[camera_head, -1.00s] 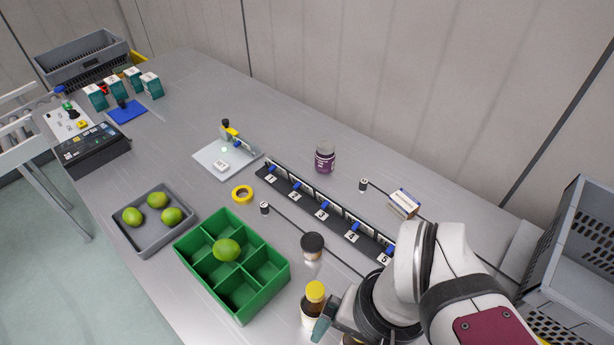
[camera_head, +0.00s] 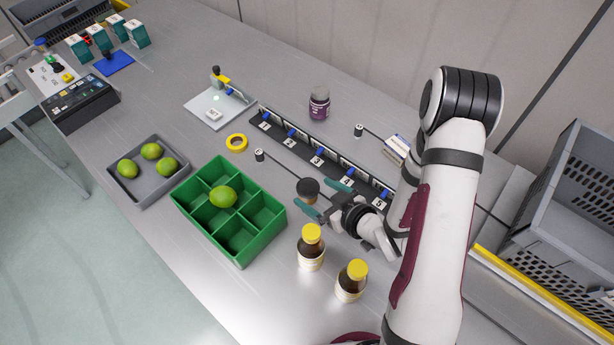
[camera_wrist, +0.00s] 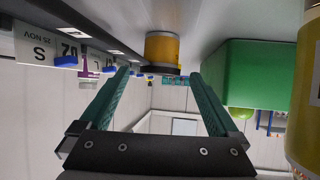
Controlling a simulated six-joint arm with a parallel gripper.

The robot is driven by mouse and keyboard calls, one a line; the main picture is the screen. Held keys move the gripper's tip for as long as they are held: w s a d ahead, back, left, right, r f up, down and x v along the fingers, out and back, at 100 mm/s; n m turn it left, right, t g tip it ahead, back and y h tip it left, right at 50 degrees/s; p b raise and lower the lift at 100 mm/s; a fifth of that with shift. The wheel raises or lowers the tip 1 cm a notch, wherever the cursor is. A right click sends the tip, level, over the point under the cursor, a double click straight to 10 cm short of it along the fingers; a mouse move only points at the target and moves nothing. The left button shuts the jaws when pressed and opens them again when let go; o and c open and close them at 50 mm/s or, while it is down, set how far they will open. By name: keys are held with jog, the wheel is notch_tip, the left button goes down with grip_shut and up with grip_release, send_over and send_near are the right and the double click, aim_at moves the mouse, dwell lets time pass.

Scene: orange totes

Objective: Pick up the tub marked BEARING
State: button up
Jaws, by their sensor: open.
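A small tub with a dark round lid (camera_head: 308,188) stands on the bench in front of the numbered rack. In the wrist view, which is upside down, a yellow-bodied tub with a dark lid (camera_wrist: 162,48) stands just beyond my fingertips. No BEARING marking is legible in any view. My gripper (camera_head: 323,199) is open, with teal fingers pointing at the dark-lidded tub, one to each side of its line. In the wrist view my gripper (camera_wrist: 160,73) has nothing between its fingers. My gripper partly hides the tub's body in the head view.
A green divided box (camera_head: 262,207) holding a lime is left of the tub. The numbered rack (camera_head: 330,165) lies behind it. A purple jar (camera_head: 319,103) stands further back.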

aim_at(301, 184)
jog(key=x, duration=0.7)
jog(key=shift+w+a, duration=0.1)
jog(key=c, duration=1.4)
